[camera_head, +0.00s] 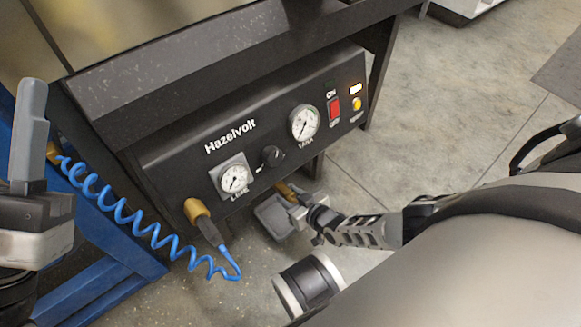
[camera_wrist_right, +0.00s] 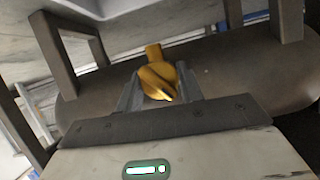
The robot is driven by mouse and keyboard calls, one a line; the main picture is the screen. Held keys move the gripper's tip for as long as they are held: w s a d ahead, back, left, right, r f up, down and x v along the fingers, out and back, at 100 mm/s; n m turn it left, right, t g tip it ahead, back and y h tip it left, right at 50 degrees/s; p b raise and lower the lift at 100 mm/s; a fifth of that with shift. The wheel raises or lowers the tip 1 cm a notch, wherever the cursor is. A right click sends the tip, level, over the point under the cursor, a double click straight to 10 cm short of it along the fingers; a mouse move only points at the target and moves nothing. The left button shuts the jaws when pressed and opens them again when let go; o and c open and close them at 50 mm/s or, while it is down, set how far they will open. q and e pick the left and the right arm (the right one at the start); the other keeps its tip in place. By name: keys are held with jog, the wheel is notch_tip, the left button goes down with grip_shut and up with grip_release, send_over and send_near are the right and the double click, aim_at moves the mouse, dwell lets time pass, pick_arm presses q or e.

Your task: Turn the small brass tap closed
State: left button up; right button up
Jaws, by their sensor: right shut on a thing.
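The small brass tap (camera_head: 286,191) is at the underside of the black Hazelvolt panel, partly hidden by my right gripper (camera_head: 300,203). In the right wrist view the tap (camera_wrist_right: 157,82) sits between the two fingers of my right gripper (camera_wrist_right: 160,88), which is shut on it. A ridge on the tap's rounded body points toward the gripper; how far the tap is turned I cannot tell. My left gripper (camera_head: 32,135) is upright at the left edge, away from the tap. It shows side-on, so its opening cannot be made out.
The black panel (camera_head: 285,125) carries two gauges, a black knob (camera_head: 272,156) and a red switch (camera_head: 333,107). A brass fitting (camera_head: 196,211) with a coiled blue hose (camera_head: 150,231) hangs at its left.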

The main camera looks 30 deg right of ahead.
jog(key=shift+m, duration=0.3)
jog(key=o, duration=1)
jog(key=shift+s+r, duration=0.1)
jog(key=shift+s, duration=0.05)
pick_arm(q)
notch_tip(320, 180, down, 12)
jog(key=n+g+y+p, duration=0.4)
jog(key=n+y+p, duration=0.4)
jog(key=n, duration=0.2)
jog(key=shift+s+d+r+n+g, duration=0.2)
jog(key=shift+s+n+g, duration=0.05)
jog(key=shift+n+g, duration=0.15)
pick_arm(e)
jog(key=v, duration=1.5)
jog(key=shift+s+d, duration=0.2)
jog(key=shift+d, duration=0.05)
